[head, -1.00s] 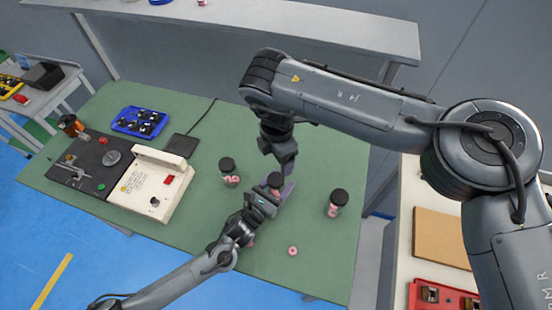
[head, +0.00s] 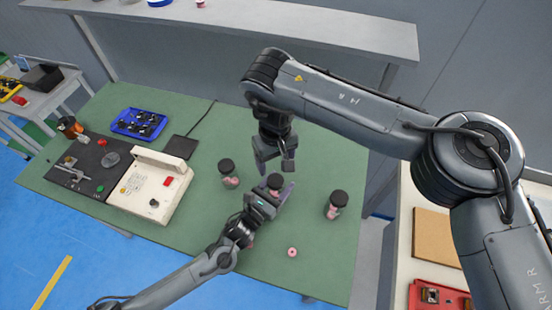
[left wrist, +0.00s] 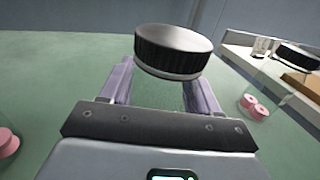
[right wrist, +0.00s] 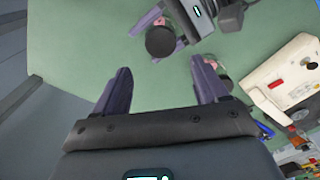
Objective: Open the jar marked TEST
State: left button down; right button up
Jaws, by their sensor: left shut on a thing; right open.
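Three clear jars with black lids stand on the green bench. My left gripper (head: 274,196) is shut around the middle jar (head: 275,182), below its lid. That black lid (left wrist: 173,52) sits on top in the left wrist view, a pale rim under it. My right gripper (head: 274,165) is open and empty, above and behind the held jar; its fingers are apart from the lid (right wrist: 160,41). Another jar (head: 229,173) stands to the left and one (head: 335,205) to the right, with pink pieces inside. I cannot read a TEST mark on any jar.
A cream winding machine (head: 150,186) stands left of the jars. A blue tray (head: 139,123) of dark parts lies behind it. A loose pink ring (head: 292,252) lies on the bench (head: 320,270) in front. The bench around the right jar is mostly clear.

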aim_at(275, 180)
jog(key=shift+s+f, duration=0.1)
jog(key=shift+f, duration=4)
jog(key=shift+c, duration=0.4)
